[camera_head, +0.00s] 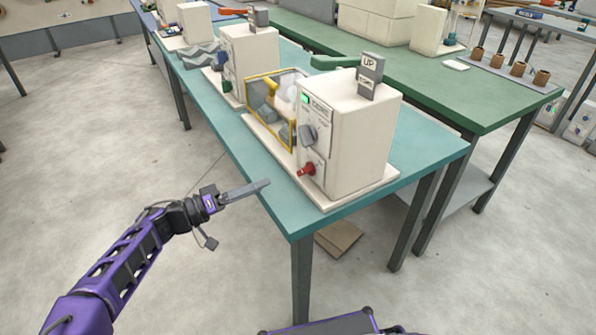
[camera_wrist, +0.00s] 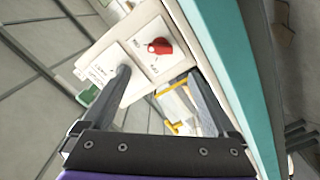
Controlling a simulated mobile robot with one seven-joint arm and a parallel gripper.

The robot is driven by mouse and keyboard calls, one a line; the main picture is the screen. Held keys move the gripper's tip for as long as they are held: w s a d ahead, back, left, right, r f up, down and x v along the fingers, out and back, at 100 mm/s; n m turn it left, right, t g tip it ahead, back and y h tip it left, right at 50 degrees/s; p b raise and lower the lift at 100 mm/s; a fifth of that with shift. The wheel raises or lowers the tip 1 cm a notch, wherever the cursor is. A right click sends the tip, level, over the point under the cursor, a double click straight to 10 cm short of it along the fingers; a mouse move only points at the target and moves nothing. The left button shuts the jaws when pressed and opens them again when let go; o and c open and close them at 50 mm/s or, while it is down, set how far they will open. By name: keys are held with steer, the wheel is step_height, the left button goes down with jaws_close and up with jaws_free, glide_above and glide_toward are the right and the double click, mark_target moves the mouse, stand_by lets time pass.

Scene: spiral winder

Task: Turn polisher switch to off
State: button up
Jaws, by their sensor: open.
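The polisher (camera_head: 345,140) is a cream box machine at the near end of the teal table. Its front has a green-lit display, a grey knob (camera_head: 309,134) and, low down, a red switch (camera_head: 306,169). In the wrist view the red switch (camera_wrist: 159,46) sits on a white plate with small marks beside it; I cannot tell for sure which mark it points to. My gripper (camera_head: 268,184) is left of the red switch, apart from it. In the wrist view its two fingers (camera_wrist: 158,72) are spread and empty, with the switch beyond and between their tips.
A yellow-framed clear guard (camera_head: 272,105) stands left of the polisher on the same base. More machines line the teal table (camera_head: 230,140) farther back. A green table (camera_head: 470,95) stands behind. Open floor (camera_head: 110,150) lies left of the table.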

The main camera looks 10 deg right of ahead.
mark_target(299, 171)
steer(key=x, duration=1.1)
steer(key=shift+w+d, duration=0.15)
steer(key=shift+d, duration=0.15)
steer(key=shift+c, duration=0.3)
steer(key=c, duration=1.3)
